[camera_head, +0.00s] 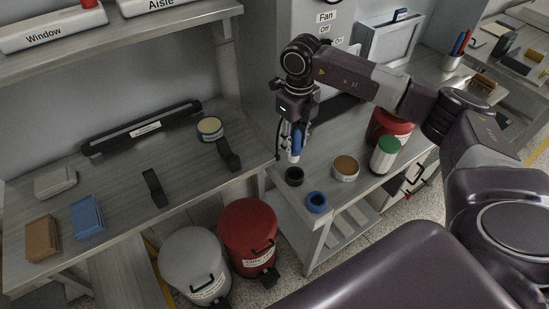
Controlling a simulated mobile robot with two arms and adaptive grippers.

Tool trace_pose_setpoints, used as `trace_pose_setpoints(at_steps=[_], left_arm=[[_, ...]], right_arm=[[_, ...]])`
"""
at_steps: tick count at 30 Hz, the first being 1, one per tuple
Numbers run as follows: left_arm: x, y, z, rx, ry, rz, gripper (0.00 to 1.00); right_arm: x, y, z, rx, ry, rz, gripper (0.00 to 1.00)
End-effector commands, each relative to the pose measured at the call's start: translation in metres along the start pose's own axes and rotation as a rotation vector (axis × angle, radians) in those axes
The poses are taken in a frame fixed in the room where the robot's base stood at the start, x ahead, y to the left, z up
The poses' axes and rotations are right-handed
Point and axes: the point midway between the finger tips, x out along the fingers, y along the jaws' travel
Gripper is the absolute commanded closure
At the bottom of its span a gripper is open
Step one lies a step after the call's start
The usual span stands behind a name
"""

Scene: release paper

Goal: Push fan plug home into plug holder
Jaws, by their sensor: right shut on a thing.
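My right gripper (297,128) reaches in from the right and points down, shut on a slim blue piece with a pale lower end, which I take as the fan plug (295,146). The plug is upright over the left edge of the right-hand bench. A small dark round cup (294,177) shows just below it in the picture, and a blue ring-shaped cup (317,202) lies in front and to the right. I cannot tell which is the plug holder. The plug looks apart from both cups. The fingers partly hide it. My left gripper is not in view.
A brown-topped tin (345,168), a green-lidded jar (385,155) and a red container (390,126) stand right of the cups. A panel labelled Fan (326,17) is behind. Red (248,232) and grey (196,262) bins stand on the floor. The left bench (120,190) has free room.

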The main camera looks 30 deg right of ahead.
Motion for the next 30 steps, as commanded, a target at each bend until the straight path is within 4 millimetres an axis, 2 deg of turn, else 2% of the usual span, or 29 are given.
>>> trace_pose_setpoints(at_steps=[4,9,12,20,30], left_arm=[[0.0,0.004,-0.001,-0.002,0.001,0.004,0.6],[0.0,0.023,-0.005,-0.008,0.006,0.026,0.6],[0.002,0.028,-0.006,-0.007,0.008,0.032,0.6],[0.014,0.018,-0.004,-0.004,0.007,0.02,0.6],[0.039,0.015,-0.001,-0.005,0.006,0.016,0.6]], right_arm=[[-0.002,-0.002,-0.001,0.008,0.001,-0.001,0.97],[-0.001,-0.001,-0.001,0.006,0.0,-0.001,0.97],[-0.001,-0.001,0.0,0.005,0.0,-0.001,0.97],[0.013,-0.001,-0.001,0.004,0.001,-0.001,0.97],[0.046,-0.001,-0.001,0.004,0.0,-0.002,0.97]])
